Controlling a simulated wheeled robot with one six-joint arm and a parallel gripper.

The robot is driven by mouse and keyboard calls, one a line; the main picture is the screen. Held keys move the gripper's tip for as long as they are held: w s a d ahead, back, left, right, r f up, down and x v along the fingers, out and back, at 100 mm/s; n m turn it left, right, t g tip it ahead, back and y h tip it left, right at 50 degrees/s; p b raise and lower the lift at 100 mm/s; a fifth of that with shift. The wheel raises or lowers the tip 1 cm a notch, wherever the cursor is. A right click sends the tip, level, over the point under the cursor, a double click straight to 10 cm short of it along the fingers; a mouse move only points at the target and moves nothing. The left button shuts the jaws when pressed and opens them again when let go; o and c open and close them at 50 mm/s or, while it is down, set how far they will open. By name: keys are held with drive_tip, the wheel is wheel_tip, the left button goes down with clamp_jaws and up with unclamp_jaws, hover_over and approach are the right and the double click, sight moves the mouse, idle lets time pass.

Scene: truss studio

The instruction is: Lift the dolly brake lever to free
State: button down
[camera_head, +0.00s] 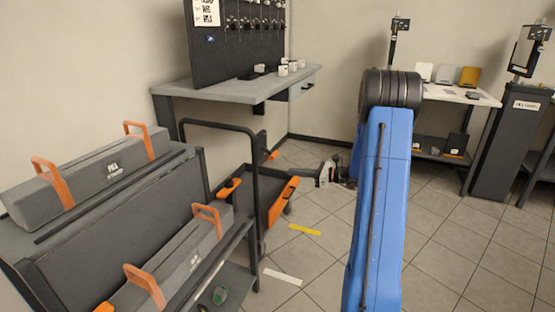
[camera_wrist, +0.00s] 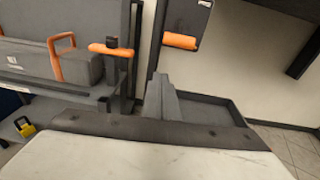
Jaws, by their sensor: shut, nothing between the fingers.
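My gripper (camera_head: 309,173) is at the end of my blue arm and points left, close to the dolly's near end. In the wrist view its dark fingers (camera_wrist: 165,100) are together with nothing between them. The low dark dolly (camera_head: 262,202) stands by the wall, beside the case cart. An orange lever (camera_head: 229,188) shows at its left side; the wrist view shows an orange bar on a dark post (camera_wrist: 110,50), apart from the fingers. I cannot tell for certain that this is the brake lever. My gripper's pale body fills the bottom of the wrist view.
A cart with grey cases (camera_head: 100,170) and a tall black push frame stands left. A grey workbench (camera_head: 225,94) is behind. Another orange handle (camera_wrist: 180,40) is on a dark panel. Yellow (camera_head: 304,229) and white floor strips lie on open tiles.

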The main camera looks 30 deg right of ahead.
sight(268, 152)
drive_tip(key=shift+w+d+f+m+t, duration=0.2)
drive_tip(key=shift+w+d, duration=0.1)
drive_tip(key=shift+d, duration=0.25)
drive_tip(key=shift+w+d+f+m+t, duration=0.15)
drive_tip(key=shift+w+d+m, duration=0.1)
drive_tip(key=shift+d, duration=0.3)
drive_tip(key=x, duration=1)
drive_tip(key=r, duration=0.3)
drive_tip(key=shift+s+d+r, duration=0.3)
drive_tip(key=shift+s+r, duration=0.05)
